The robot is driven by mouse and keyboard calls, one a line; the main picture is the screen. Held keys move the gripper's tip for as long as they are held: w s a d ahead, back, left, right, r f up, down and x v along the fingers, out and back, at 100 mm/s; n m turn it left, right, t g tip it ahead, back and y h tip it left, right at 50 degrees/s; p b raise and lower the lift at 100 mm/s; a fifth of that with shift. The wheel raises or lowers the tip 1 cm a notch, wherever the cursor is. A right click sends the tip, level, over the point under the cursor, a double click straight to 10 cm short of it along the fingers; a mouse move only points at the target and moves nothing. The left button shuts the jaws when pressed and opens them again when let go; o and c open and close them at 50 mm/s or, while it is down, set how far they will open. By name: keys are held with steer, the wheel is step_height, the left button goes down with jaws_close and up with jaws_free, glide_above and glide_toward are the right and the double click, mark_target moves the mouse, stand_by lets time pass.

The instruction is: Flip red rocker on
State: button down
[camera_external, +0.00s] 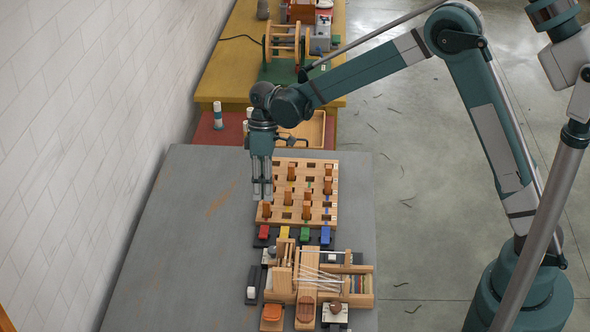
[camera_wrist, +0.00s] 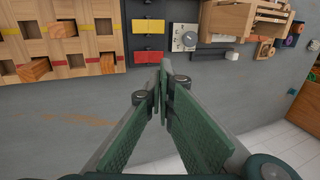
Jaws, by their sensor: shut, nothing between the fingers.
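The red rocker (camera_external: 264,232) is the leftmost of a row of coloured rockers in front of the wooden peg board, in the outside view. In the wrist view the red rocker (camera_wrist: 148,57) sits on a dark base beside the yellow rocker (camera_wrist: 148,26). I cannot tell which way it is tilted. My gripper (camera_external: 262,196) points down over the board's left edge, behind the red rocker. In the wrist view my gripper (camera_wrist: 163,88) is shut and empty, its tips appearing just below the red rocker and apart from it.
The peg board (camera_external: 330,208) holds several upright wooden blocks. Green (camera_external: 304,235) and blue (camera_external: 325,235) rockers stand to the right. A dial (camera_wrist: 188,40) and a wooden loom-like frame (camera_external: 359,286) are nearby. The grey table (camera_external: 190,250) is clear at left.

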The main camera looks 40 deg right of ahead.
mark_target(263, 235)
steer(key=b+x, duration=0.1)
steer(key=x, duration=1)
steer(key=shift+a+f, duration=0.1)
steer(key=shift+f, duration=0.3)
steer(key=shift+s, duration=0.1)
steer(key=shift+s+a+f+t+h+b, duration=0.25)
steer(key=shift+f+t+h+b, duration=0.2)
steer(key=shift+t+h+b, duration=0.05)
steer(key=shift+w, duration=0.1)
steer(key=shift+w+d, duration=0.1)
steer(key=shift+d, duration=0.1)
steer(key=shift+w+d+r, duration=0.2)
steer(key=shift+w+d, duration=0.2)
steer(key=shift+r, duration=0.2)
